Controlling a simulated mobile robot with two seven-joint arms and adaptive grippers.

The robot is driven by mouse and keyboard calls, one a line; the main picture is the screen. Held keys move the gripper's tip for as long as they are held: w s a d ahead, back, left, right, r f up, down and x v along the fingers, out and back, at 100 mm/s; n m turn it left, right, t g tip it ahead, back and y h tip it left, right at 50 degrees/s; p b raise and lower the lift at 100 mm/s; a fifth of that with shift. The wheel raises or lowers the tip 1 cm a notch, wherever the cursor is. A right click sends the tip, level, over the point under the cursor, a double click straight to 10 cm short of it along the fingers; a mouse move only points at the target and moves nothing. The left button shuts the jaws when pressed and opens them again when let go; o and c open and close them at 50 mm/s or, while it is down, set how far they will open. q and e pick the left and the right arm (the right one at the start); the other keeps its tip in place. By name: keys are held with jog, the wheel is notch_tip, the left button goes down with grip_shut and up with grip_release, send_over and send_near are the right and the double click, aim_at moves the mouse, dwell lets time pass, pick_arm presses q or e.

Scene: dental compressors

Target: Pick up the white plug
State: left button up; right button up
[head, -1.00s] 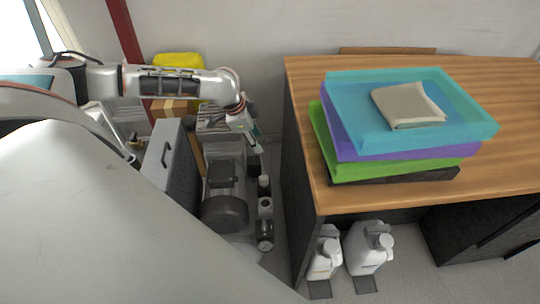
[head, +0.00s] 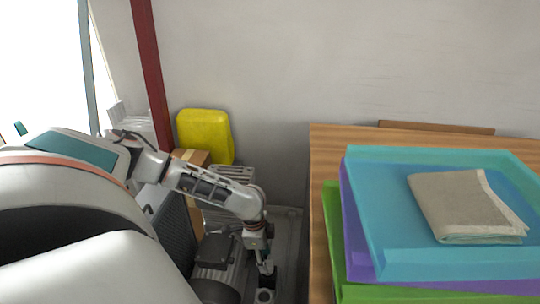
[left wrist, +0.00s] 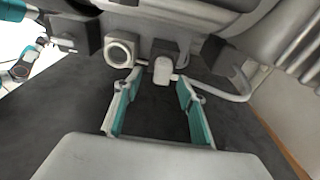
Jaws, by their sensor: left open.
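The white plug (left wrist: 162,70) shows in the left wrist view as a small pale block with a white cable curving off to the right. It sits at the dark compressor body, just beyond and between my left fingertips. My left gripper (left wrist: 158,86) is open, with its two teal-lined fingers apart and nothing between the pads. In the head view my left gripper (head: 267,264) points down among the compressor parts beside the desk. The plug cannot be made out there. My right gripper is not seen.
A round grey fitting (left wrist: 120,50) sits left of the plug. In the head view, the compressor motor (head: 218,262) is left of the gripper. The wooden desk (head: 325,165) with stacked trays (head: 375,220) stands close on the right. A yellow container (head: 205,135) is behind.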

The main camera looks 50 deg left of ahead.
aim_at(268, 263)
pick_arm(q)
jog(key=f, duration=0.1)
jog(key=f+b, duration=0.1)
jog(key=f, duration=0.1)
jog(key=shift+w+d, duration=0.15)
jog(key=shift+w, duration=0.15)
jog(key=shift+w+f+b, duration=0.25)
jog(key=shift+f+b, duration=0.05)
jog(key=shift+f, duration=0.5)
jog(key=shift+r, duration=0.1)
jog(key=c, duration=0.8)
grip_shut()
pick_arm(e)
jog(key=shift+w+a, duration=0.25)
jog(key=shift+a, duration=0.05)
